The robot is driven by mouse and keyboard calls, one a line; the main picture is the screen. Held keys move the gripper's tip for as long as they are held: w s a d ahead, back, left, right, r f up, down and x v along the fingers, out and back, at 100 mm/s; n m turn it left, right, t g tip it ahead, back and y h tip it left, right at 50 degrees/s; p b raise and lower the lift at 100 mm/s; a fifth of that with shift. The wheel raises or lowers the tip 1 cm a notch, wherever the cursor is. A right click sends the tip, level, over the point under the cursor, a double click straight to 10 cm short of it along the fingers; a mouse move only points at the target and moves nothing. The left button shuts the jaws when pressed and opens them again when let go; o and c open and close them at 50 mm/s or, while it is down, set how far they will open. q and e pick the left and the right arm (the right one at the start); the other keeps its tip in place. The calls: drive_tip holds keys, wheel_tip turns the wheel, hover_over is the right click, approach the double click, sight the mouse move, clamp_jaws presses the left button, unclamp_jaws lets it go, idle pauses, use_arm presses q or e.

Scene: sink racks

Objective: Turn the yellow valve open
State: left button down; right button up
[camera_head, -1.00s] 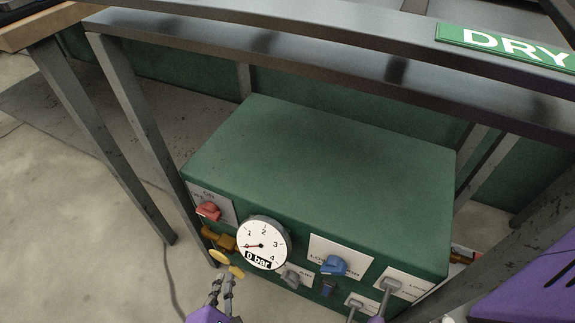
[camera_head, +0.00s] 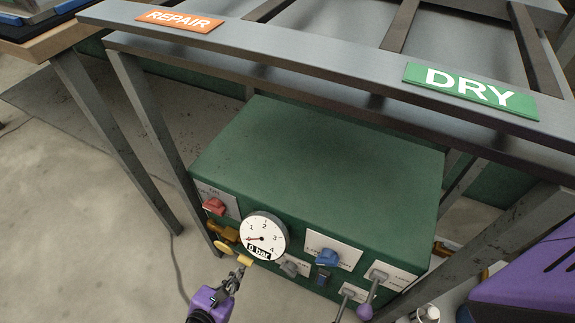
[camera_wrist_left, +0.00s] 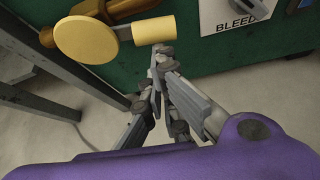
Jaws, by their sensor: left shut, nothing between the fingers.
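The yellow valve (camera_head: 232,250) is low on the left of the green box's front, below and left of the round gauge. In the left wrist view its round yellow hub (camera_wrist_left: 85,38) and short yellow cylinder handle (camera_wrist_left: 154,30) show; the handle points right from the hub. My left gripper (camera_head: 242,262) is shut and empty. In the left wrist view its fingertips (camera_wrist_left: 163,52) are just below the handle; I cannot tell whether they touch it. The gauge (camera_head: 263,237) shows "0 bar".
A red knob (camera_head: 214,206), a blue knob (camera_head: 327,257) and grey levers (camera_head: 376,279) are on the green box (camera_head: 320,160). A metal rack (camera_head: 330,70) with REPAIR and DRY signs stands over it. A rack leg (camera_head: 155,130) is close left of the box.

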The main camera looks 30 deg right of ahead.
use_arm(q)
drive_tip(key=shift+s+d+r+n+g+h+p, duration=0.1)
drive_tip(key=shift+d+r+n+g+h+p, duration=0.2)
drive_tip(key=shift+r+n+g+p, duration=0.2)
drive_tip(key=shift+r, duration=0.1)
idle(0.3)
